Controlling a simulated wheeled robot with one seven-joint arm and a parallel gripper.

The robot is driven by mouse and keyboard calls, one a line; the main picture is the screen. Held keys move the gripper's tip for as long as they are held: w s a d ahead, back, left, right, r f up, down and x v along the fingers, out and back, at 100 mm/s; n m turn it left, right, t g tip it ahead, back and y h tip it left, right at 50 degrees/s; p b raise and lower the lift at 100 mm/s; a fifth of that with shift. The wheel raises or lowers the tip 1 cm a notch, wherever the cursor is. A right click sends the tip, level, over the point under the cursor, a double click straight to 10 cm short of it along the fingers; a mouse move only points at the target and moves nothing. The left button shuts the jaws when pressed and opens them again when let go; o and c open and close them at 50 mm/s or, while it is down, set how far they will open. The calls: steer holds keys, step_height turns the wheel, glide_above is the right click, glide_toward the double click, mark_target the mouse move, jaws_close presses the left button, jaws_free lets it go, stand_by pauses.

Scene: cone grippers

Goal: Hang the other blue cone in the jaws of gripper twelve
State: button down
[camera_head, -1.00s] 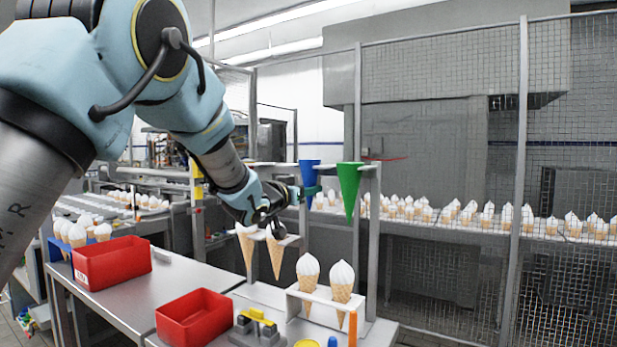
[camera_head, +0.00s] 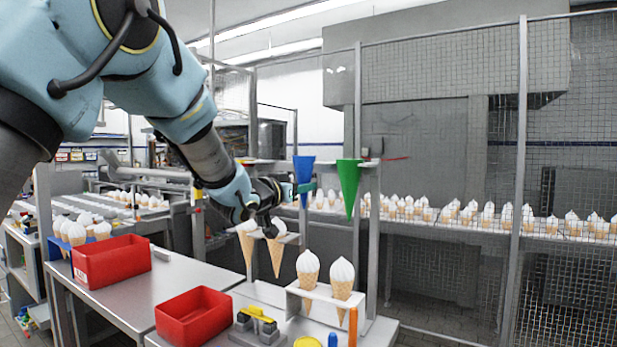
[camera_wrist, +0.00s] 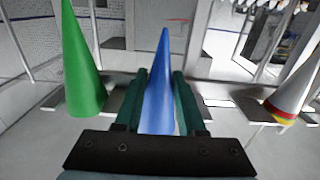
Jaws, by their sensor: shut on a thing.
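My gripper (camera_head: 303,188) is shut on a blue cone (camera_head: 304,171), which hangs wide end up and point down. In the wrist view the blue cone (camera_wrist: 159,95) stands between my two teal fingers (camera_wrist: 158,105). A green cone (camera_head: 348,185) hangs point down just right of the blue one, at the rack's upper bar; in the wrist view the green cone (camera_wrist: 84,65) is at the left. No number marking gripper twelve is readable, and I cannot tell which jaws it is.
A rack post (camera_head: 373,240) stands right of the green cone. Ice-cream cones (camera_head: 307,265) stand in a white holder below. Red bins (camera_head: 194,316) sit on the steel bench. A banded cone (camera_wrist: 293,95) is right in the wrist view. A mesh fence (camera_head: 440,200) stands behind.

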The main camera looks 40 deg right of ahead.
steer(key=shift+b+v, duration=0.9)
steer(key=shift+v, duration=2)
